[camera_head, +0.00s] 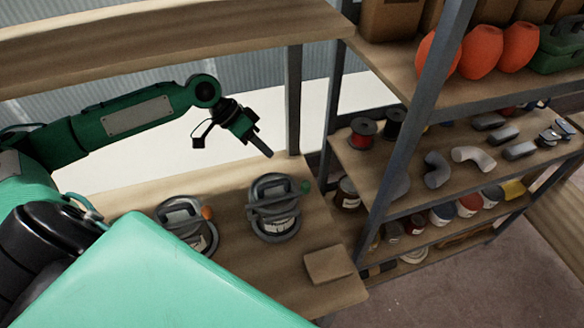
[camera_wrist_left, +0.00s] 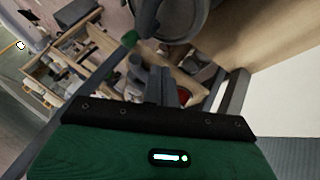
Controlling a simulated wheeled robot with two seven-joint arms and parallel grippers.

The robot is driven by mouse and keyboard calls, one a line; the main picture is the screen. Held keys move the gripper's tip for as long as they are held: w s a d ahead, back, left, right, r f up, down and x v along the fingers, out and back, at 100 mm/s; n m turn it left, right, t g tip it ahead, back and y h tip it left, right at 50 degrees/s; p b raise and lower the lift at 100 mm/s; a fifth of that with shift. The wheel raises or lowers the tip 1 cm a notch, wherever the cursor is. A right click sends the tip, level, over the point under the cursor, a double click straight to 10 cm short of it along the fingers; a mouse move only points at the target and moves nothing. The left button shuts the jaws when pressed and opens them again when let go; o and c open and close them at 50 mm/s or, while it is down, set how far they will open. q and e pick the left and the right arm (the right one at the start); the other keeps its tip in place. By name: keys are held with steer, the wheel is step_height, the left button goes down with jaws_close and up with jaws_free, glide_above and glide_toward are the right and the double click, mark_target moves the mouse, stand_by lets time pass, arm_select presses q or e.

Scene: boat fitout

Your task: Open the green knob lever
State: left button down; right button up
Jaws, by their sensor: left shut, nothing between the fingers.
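The green knob (camera_head: 305,187) sits at the right end of a lever on a round grey fitting (camera_head: 274,222) on the wooden bench. In the left wrist view the green knob (camera_wrist_left: 131,38) shows near the top, beside the grey fitting (camera_wrist_left: 175,20). My left gripper (camera_head: 266,153) is above and behind the fitting, with its fingers pointing down and right. The fingers are shut and empty, apart from the knob. They also show in the left wrist view (camera_wrist_left: 160,80). My right gripper is out of view.
A second grey fitting (camera_head: 180,225) with an orange knob (camera_head: 207,212) stands to the left on the bench, partly behind my body. A small wooden block (camera_head: 329,264) lies at the front right. A loaded shelf rack with a grey post (camera_head: 404,125) stands to the right.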

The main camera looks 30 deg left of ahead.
arm_select(q)
steer(key=p+x, duration=0.1)
steer(key=x, duration=0.5)
steer(key=shift+w+d+f+p, duration=0.15)
steer(key=shift+p, duration=0.2)
steer(key=d, duration=0.1)
steer(key=s+d+p, duration=0.1)
steer(key=d, duration=0.1)
steer(key=shift+d+p, duration=0.1)
steer(key=shift+p, duration=0.2)
steer(key=shift+s+d+f, duration=0.1)
steer(key=shift+s+d, duration=0.05)
steer(key=shift+d, duration=0.3)
steer(key=shift+s+d, duration=0.1)
